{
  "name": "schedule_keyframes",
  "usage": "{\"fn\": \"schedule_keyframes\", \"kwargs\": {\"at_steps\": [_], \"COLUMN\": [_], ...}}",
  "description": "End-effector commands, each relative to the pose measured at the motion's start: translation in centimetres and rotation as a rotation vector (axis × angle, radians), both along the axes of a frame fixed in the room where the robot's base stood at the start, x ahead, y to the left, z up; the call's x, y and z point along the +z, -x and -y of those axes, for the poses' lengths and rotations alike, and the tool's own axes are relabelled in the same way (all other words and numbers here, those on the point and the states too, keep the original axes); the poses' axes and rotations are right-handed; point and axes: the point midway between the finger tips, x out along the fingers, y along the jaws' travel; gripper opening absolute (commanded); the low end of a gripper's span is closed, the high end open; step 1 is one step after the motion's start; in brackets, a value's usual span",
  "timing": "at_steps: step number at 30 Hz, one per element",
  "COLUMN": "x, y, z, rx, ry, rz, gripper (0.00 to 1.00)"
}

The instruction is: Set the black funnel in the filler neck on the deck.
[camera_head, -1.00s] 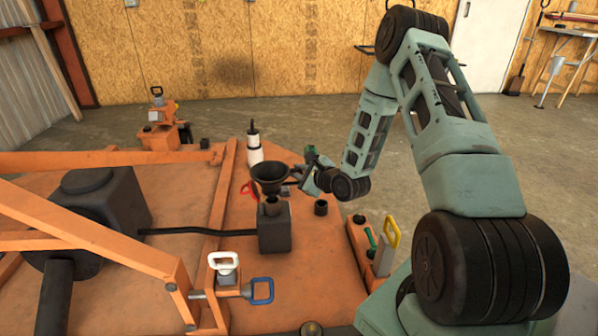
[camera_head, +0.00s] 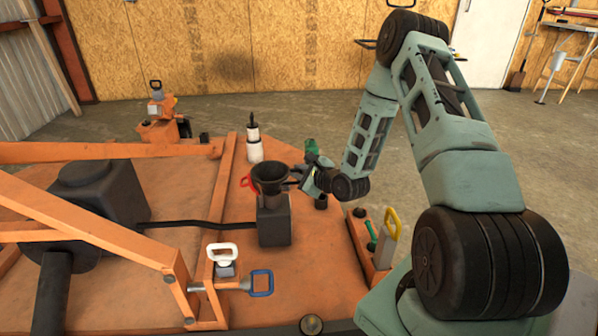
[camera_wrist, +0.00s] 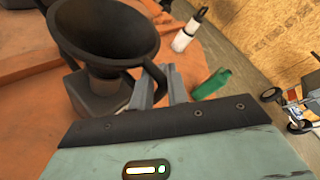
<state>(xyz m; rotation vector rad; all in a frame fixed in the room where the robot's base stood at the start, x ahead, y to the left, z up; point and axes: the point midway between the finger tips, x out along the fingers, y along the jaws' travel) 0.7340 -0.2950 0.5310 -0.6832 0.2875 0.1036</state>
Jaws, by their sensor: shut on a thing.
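The black funnel (camera_head: 270,174) is upright, its wide mouth facing up, directly above the dark grey block (camera_head: 274,226) on the orange deck (camera_head: 323,262). The filler neck on top of the block is hidden behind the funnel's lower part, so I cannot tell how far the spout is inside it. My gripper (camera_head: 299,174) reaches in from the right and is shut on the funnel's side handle. In the wrist view the funnel (camera_wrist: 105,38) fills the upper left, with its black handle between the fingers (camera_wrist: 160,88) and the block (camera_wrist: 92,96) beneath.
A white bottle (camera_head: 254,148) stands behind the funnel and a green object (camera_head: 311,148) behind my gripper. White (camera_head: 222,251) and blue (camera_head: 262,283) handles are in front. An orange frame (camera_head: 100,222) spans the left.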

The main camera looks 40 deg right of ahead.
Motion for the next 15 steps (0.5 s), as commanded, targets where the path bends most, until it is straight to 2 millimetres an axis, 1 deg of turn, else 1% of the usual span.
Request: {"fn": "schedule_keyframes", "kwargs": {"at_steps": [5, 13, 14, 15], "x": [-0.55, -0.58, -0.58, -0.58], "y": [-0.01, -0.01, -0.01, -0.01], "z": [0.00, 0.00, 0.00, 0.00], "rx": [-0.001, 0.000, 0.000, 0.000], "ry": [-0.001, -0.001, -0.001, -0.001], "rz": [0.001, 0.000, 0.000, 0.000], "gripper": [0.00, 0.00, 0.19, 0.30]}}
